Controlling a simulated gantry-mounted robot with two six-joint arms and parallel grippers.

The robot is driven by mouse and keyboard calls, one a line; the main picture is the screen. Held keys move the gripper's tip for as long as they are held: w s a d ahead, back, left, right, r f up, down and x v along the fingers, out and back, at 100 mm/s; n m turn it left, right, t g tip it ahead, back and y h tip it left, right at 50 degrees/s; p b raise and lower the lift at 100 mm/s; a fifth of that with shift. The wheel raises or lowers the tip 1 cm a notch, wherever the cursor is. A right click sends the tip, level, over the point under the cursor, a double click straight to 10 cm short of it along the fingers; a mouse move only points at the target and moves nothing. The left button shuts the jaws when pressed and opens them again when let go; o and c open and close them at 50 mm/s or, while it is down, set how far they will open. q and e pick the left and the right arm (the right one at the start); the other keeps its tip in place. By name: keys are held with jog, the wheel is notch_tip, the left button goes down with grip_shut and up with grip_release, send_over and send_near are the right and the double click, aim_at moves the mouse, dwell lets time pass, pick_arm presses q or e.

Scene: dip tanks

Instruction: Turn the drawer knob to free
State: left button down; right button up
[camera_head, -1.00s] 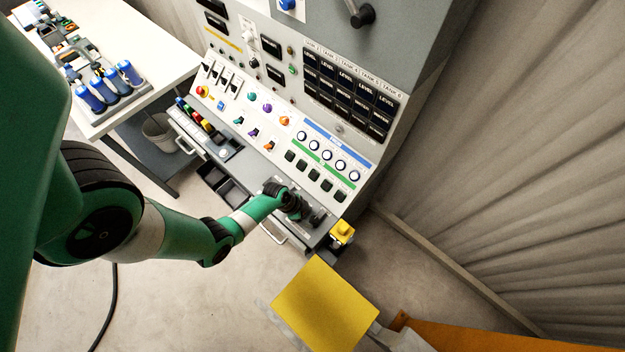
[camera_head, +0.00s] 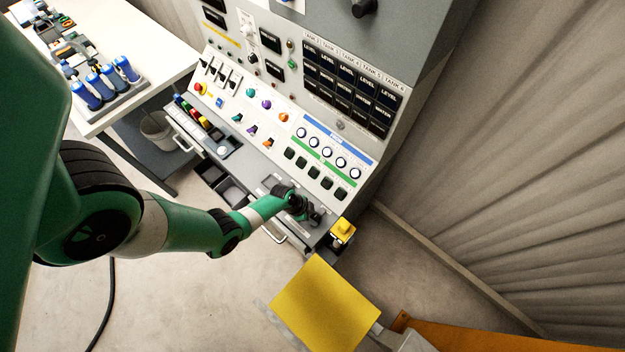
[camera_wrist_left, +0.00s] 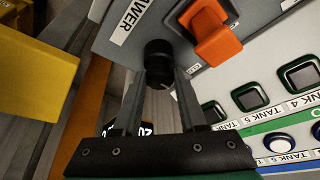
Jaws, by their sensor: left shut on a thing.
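A round black knob (camera_wrist_left: 158,60) stands on the grey console face, beside a label whose visible letters read "AWER". My left gripper (camera_wrist_left: 157,80) has its two fingers on either side of the knob and is shut on it. In the head view my left gripper (camera_head: 312,213) is at the console's lower right corner, where it hides the knob. A drawer with a pale handle (camera_head: 273,235) is below the gripper. My right gripper is not in view.
An orange-red switch handle (camera_wrist_left: 214,36) sits close to the knob. Square tank buttons (camera_wrist_left: 250,97) are to its right. A yellow box (camera_head: 343,231) is at the console's right end. A yellow plate (camera_head: 325,303) stands in front.

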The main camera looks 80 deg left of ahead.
pick_arm(q)
jog(key=shift+n, duration=0.3)
jog(key=n+y+p, duration=0.1)
jog(key=n, duration=0.2)
jog(key=shift+d+y, duration=0.15)
jog(key=shift+y, duration=0.15)
jog(key=n+y, duration=0.1)
jog(key=n, duration=0.2)
jog(key=shift+d, duration=0.1)
jog(key=n+g+y, duration=0.1)
jog(key=n, duration=0.1)
jog(key=shift+w+f+n, duration=0.1)
jog(key=shift+n, duration=0.3)
jog(key=n+b, duration=0.1)
jog(key=n, duration=0.1)
jog(key=shift+n+g+y+b, duration=0.4)
jog(key=shift+d+n, duration=0.1)
jog(key=shift+n, duration=0.8)
jog(key=shift+w+n+g, duration=0.1)
jog(key=shift+n+g, duration=0.4)
jog(key=shift+n, duration=0.3)
jog(key=shift+n+g+y, duration=0.4)
jog(key=shift+n+g, duration=0.1)
jog(key=shift+n, duration=0.7)
